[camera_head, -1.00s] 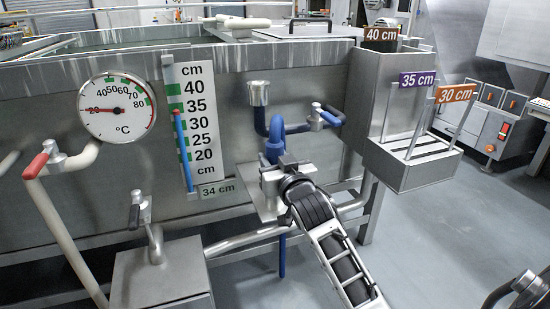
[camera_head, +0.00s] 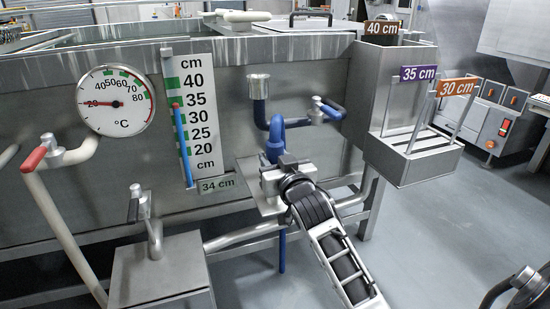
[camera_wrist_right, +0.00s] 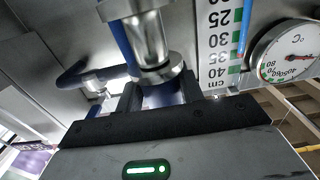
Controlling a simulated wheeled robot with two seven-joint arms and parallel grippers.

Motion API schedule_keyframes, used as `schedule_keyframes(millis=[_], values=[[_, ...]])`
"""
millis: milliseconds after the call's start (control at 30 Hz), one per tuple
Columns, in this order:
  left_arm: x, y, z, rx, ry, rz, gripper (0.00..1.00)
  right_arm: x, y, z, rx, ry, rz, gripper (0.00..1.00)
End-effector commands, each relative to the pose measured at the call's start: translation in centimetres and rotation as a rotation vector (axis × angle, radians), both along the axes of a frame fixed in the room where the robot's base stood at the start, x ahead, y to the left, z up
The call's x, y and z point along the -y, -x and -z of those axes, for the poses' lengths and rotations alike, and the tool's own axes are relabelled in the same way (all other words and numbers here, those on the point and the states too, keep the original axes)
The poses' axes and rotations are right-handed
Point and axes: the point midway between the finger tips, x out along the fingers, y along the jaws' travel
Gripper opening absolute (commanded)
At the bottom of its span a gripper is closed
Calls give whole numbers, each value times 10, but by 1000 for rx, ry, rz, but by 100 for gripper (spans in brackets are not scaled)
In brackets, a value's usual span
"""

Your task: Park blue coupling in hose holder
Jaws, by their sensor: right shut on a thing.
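My right gripper (camera_head: 287,168) is shut on the blue coupling (camera_head: 274,146), at the end of its blue hose, in front of the tank wall. In the right wrist view the two dark fingers (camera_wrist_right: 160,95) close around the blue part (camera_wrist_right: 166,96). A metal cylinder with a flange (camera_wrist_right: 145,40) is right beyond the fingers. In the head view a metal bracket plate (camera_head: 252,181) is just behind and below my gripper; whether it is the hose holder, and whether the coupling touches it, I cannot tell. My left gripper is not in view.
The level scale (camera_head: 196,120) and temperature dial (camera_head: 115,100) are to the left. A metal box with level signs (camera_head: 410,160) stands out at right.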

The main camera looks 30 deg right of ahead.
Motion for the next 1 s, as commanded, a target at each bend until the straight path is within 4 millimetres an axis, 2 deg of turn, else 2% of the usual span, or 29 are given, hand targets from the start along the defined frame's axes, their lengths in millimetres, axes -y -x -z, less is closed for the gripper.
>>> schedule_keyframes(millis=[1000], values=[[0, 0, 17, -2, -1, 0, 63, 0, 0, 25, 3, 1, 0, 9]])
